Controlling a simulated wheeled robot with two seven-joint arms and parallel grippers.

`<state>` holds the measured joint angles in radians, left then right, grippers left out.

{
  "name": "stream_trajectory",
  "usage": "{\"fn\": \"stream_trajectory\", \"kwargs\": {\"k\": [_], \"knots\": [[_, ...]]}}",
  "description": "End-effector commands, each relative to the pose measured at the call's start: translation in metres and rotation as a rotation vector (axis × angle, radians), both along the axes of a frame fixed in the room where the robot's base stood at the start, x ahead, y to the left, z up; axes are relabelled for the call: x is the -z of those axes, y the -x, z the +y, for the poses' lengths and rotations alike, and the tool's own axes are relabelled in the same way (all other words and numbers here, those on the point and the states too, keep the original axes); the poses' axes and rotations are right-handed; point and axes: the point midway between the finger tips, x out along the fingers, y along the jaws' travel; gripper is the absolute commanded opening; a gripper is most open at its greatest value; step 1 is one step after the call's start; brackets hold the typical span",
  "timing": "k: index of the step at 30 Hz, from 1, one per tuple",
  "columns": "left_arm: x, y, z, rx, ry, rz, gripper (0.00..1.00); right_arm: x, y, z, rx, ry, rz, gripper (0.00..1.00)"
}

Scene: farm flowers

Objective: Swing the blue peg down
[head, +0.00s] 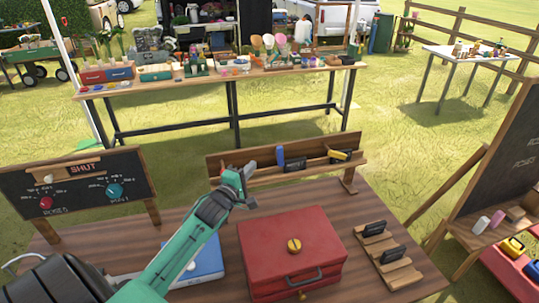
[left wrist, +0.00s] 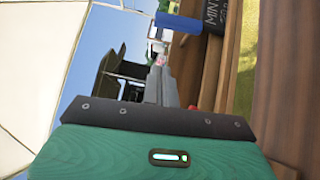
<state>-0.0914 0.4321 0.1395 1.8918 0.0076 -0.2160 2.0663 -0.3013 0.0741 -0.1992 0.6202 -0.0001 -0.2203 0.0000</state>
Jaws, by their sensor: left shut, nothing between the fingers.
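The blue peg (head: 281,156) stands roughly upright on the wooden rail (head: 219,168) at the back of the table, beside a black label. In the left wrist view the blue peg (left wrist: 178,22) lies across the upper part, next to a black label reading "MINT" (left wrist: 214,14). My left gripper (head: 249,172) is shut and empty, just left of the blue peg and apart from it. Its closed fingers (left wrist: 158,82) also show in the left wrist view. A yellow peg (head: 339,156) is tilted on the same rail, further right. My right gripper is not in view.
A red box (head: 285,240) with a brass knob stands in front of the rail. A blue-and-white case (head: 207,262) is partly behind my left arm. A chalkboard (head: 78,184) with red and blue knobs is left. A wooden holder (head: 398,273) with black labels is right.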

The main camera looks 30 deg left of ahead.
Motion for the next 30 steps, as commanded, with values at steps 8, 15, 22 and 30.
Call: {"fn": "stream_trajectory", "kwargs": {"k": [8, 15, 22, 30], "knots": [[-0.007, -0.048, 0.004, 0.0, 0.0, -0.001, 0.0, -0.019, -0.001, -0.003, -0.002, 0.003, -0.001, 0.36], [-0.007, -0.071, -0.018, -0.001, 0.001, 0.0, 0.0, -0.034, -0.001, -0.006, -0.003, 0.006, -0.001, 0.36], [-0.006, -0.076, -0.023, 0.0, -0.001, 0.0, 0.0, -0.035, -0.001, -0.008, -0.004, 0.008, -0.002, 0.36], [-0.006, -0.076, -0.022, 0.0, -0.001, 0.0, 0.0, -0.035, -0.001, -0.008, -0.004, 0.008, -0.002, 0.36]]}}
